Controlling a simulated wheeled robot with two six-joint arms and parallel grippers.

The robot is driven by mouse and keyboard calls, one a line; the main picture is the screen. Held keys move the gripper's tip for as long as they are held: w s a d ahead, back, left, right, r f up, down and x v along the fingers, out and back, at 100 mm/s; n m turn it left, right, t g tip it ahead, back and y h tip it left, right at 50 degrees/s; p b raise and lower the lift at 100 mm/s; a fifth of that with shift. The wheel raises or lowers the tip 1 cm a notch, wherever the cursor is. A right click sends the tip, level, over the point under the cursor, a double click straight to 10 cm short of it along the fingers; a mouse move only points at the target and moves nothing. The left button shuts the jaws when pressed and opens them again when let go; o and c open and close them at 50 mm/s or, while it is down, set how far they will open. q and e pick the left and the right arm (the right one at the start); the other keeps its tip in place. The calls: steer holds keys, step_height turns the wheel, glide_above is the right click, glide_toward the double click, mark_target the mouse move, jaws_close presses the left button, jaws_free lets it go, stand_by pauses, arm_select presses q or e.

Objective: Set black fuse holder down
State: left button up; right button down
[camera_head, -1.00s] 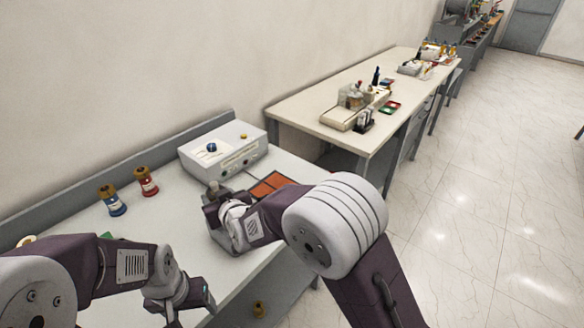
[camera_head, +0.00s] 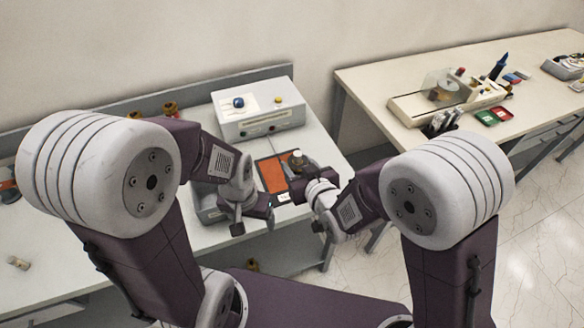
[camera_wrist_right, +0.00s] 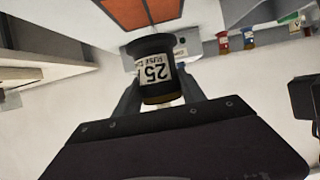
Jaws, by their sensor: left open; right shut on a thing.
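The black fuse holder (camera_wrist_right: 152,62) has a white label reading "25" and sits between the fingers of my right gripper (camera_wrist_right: 160,95) in the right wrist view. My left gripper (camera_head: 268,214) is open and appears empty, left of the right one, near the table's front edge.
A light grey box (camera_head: 258,110) with a blue knob stands behind the orange mat (camera_head: 273,175). A grey bin (camera_head: 208,208) is partly hidden by my left arm. Brass-topped bushings (camera_head: 170,108) stand at the back. A second table (camera_head: 540,100) is at the right.

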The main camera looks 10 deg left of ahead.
steer(key=shift+s+a+r, duration=0.15)
steer(key=shift+s+a, duration=0.05)
steer(key=shift+a, duration=0.25)
steer(key=b+x, duration=0.1)
steer(key=x, duration=0.3)
steer(key=d+f+b+x, duration=0.1)
steer(key=x, duration=0.4)
steer(key=f+b+x, duration=0.1)
steer(key=x, duration=0.3)
steer(key=shift+w+d+f, duration=0.1)
steer(key=shift+w+d, duration=0.1)
steer(key=shift+w, duration=0.05)
arm_select(q)
steer(key=f+b, duration=0.1)
steer(key=f, duration=0.2)
steer(key=f+b, duration=0.2)
steer(key=f, duration=0.1)
steer(key=shift+s+a+f, duration=0.15)
steer(key=shift+s+a, duration=0.05)
arm_select(e)
step_height(320, 180, down, 4)
steer(key=shift+s+f, duration=0.15)
arm_select(q)
steer(key=shift+w+r, duration=0.1)
steer(key=shift+r, duration=0.1)
steer(key=shift+f, duration=0.2)
arm_select(e)
steer(key=c, duration=0.7)
jaws_free()
